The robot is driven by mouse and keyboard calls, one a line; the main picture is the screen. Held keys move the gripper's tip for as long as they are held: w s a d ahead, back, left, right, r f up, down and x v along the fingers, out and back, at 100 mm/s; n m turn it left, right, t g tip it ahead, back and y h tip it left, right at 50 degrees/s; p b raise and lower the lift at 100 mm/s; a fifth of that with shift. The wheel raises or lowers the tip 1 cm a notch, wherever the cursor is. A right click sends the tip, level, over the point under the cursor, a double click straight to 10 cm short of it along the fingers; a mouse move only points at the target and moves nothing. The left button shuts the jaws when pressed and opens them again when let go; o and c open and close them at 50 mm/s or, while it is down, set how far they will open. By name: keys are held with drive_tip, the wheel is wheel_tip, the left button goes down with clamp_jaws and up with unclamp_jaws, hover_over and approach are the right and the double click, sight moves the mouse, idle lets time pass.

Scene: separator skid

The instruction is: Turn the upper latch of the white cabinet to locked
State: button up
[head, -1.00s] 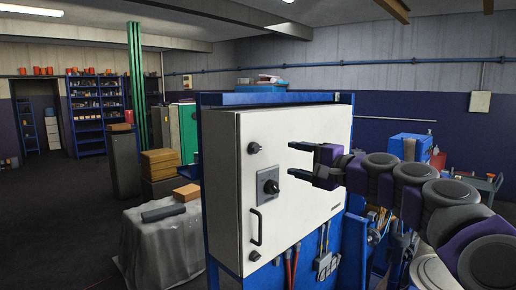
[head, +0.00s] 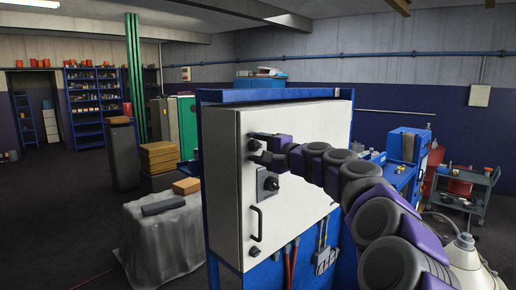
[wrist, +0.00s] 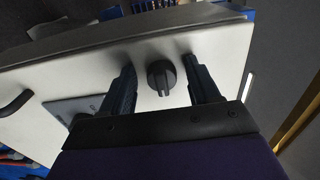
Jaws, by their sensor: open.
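The white cabinet (head: 292,195) faces me in the head view. Its upper latch (wrist: 161,75) is a round dark knob with a raised grip bar, near the door's top corner. In the wrist view the bar runs roughly up and down the picture. My gripper (head: 253,147) is at the latch, pointing at the door. In the wrist view its fingers are open, one on each side of the knob, with a visible gap on both sides. In the head view the fingers partly cover the latch (head: 254,145).
Below the upper latch are a dark rotary switch on a grey plate (head: 262,186), a black door handle (head: 257,224) and a lower latch (head: 254,251). A draped table (head: 160,240) stands left of the cabinet. A grey cart (head: 465,190) stands at the right.

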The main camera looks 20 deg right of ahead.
drive_tip(key=shift+d, duration=0.1)
drive_tip(key=shift+d, duration=0.3)
drive_tip(key=c, duration=0.4)
drive_tip(key=shift+a+f, duration=0.1)
drive_tip(key=c, duration=0.6)
